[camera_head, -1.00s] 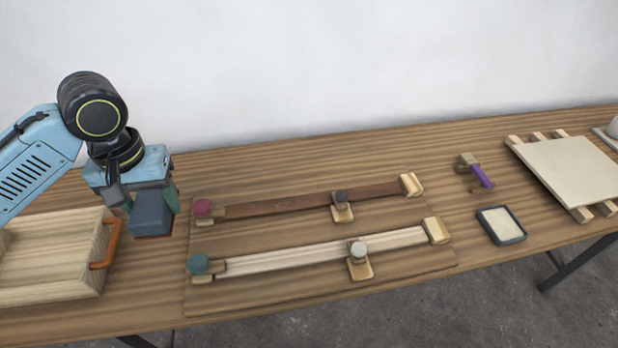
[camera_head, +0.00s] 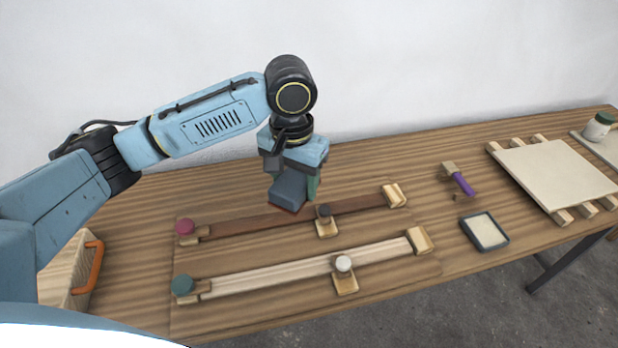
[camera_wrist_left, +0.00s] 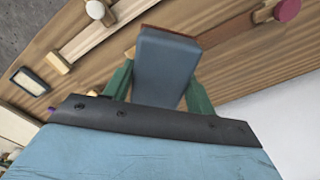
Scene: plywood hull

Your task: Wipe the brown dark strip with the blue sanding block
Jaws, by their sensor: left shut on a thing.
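The blue sanding block (camera_head: 288,191) is held in my left gripper (camera_head: 292,186), whose jaws are shut on it; it has a reddish-brown underside. In the head view the block is over the far edge of the brown dark strip (camera_head: 256,222), left of the strip's dark-knobbed clamp; I cannot tell whether it touches. In the left wrist view the block (camera_wrist_left: 163,68) sits between the green fingers. The strip lies between a red-knobbed clamp (camera_head: 185,227) at its left end and a pale wood block (camera_head: 394,195) at its right end. My right gripper is not in view.
A pale strip (camera_head: 270,277) with a green knob (camera_head: 182,285) and a white-knobbed clamp (camera_head: 344,264) lies nearer. A dark-framed tray (camera_head: 485,232), purple-handled tool (camera_head: 463,183) and pale panel (camera_head: 556,172) are right. A wooden box with an orange handle (camera_head: 90,266) is left.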

